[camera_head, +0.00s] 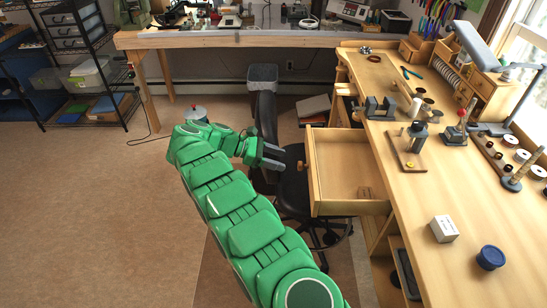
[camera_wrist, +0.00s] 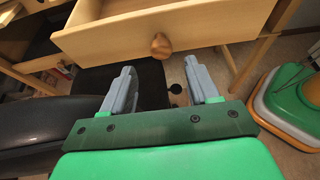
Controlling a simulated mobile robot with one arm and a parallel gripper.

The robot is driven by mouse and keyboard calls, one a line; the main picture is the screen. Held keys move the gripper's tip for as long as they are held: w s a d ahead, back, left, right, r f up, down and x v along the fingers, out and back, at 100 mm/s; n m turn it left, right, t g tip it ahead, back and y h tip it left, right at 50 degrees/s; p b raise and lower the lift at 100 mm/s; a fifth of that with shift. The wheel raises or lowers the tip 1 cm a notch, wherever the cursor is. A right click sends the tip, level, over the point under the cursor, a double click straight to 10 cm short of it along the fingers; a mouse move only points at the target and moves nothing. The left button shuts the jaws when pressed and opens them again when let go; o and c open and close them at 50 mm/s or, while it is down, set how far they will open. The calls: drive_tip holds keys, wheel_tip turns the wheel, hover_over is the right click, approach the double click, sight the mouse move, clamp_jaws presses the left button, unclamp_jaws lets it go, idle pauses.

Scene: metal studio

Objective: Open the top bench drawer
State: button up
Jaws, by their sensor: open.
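The top bench drawer (camera_head: 340,208) is pulled out from the wooden workbench (camera_head: 440,258). Its inside shows, with a small brown item (camera_head: 365,192) near its right side. In the wrist view, the drawer front (camera_wrist: 110,40) spans the top, with its round wooden knob (camera_wrist: 160,45). My gripper (camera_head: 283,157) is left of the drawer front in the head view, close to the knob (camera_head: 300,165). In the wrist view, my gripper (camera_wrist: 168,82) is open and empty, its two grey fingers apart. The knob lies beyond the fingertips, not between them.
A black chair (camera_head: 292,190) stands under and beside the drawer, close to my gripper. The benchtop holds a white box (camera_head: 443,229), a blue round container (camera_head: 490,257) and several tools. A wire shelf (camera_head: 85,60) stands at the far left. The floor at left is clear.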

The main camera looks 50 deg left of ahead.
drive_tip(key=shift+s+a+r, duration=0.3)
drive_tip(key=shift+s, duration=0.1)
idle(0.8)
